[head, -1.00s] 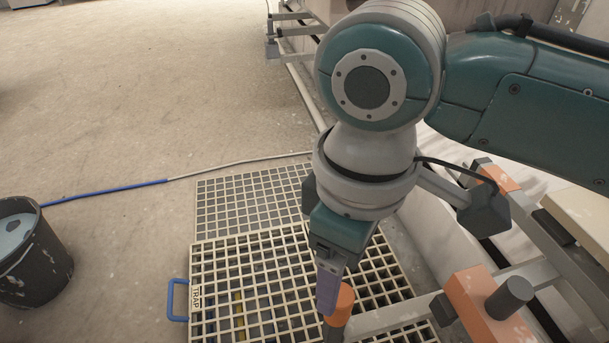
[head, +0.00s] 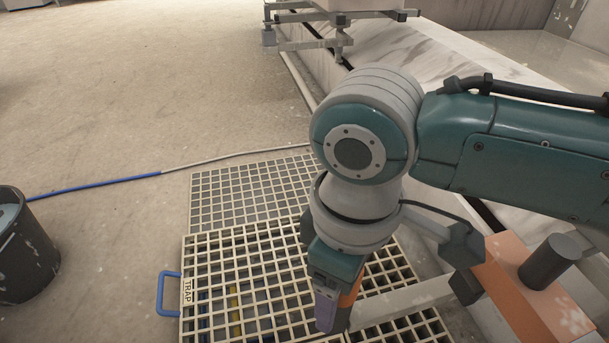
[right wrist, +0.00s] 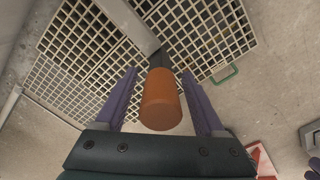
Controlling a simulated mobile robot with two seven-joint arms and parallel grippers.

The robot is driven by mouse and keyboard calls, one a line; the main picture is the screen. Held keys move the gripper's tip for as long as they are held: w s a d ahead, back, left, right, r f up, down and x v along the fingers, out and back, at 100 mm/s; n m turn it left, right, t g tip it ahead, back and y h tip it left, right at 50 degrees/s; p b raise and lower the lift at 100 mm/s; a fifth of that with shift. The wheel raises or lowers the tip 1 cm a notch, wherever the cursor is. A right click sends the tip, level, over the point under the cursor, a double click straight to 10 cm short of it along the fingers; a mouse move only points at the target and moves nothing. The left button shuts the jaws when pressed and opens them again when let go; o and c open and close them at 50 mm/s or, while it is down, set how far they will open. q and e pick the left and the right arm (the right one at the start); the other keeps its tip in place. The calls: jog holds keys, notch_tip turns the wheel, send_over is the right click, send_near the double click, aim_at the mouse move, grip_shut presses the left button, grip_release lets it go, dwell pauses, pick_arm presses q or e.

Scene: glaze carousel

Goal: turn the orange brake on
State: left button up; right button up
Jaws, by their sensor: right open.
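The orange brake handle is a short orange cylinder (right wrist: 162,95) on a dark stem. In the right wrist view it stands between the two purple fingers of my open right gripper (right wrist: 160,74), with a visible gap on each side. In the head view my right gripper (head: 336,312) points down over the floor grates. The orange handle (head: 351,288) shows only as a sliver beside the finger; the rest is hidden. A pale metal bar (head: 415,298) runs right from near the handle.
An orange block (head: 520,302) with a dark cylinder on top stands right of my wrist. Cream floor grates (head: 240,262), one labelled TRAP with a blue handle (head: 162,295), lie below. A dark bucket (head: 25,255) stands left. The floor at upper left is clear.

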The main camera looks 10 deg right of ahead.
grip_shut()
dwell(0.4)
dwell(0.9)
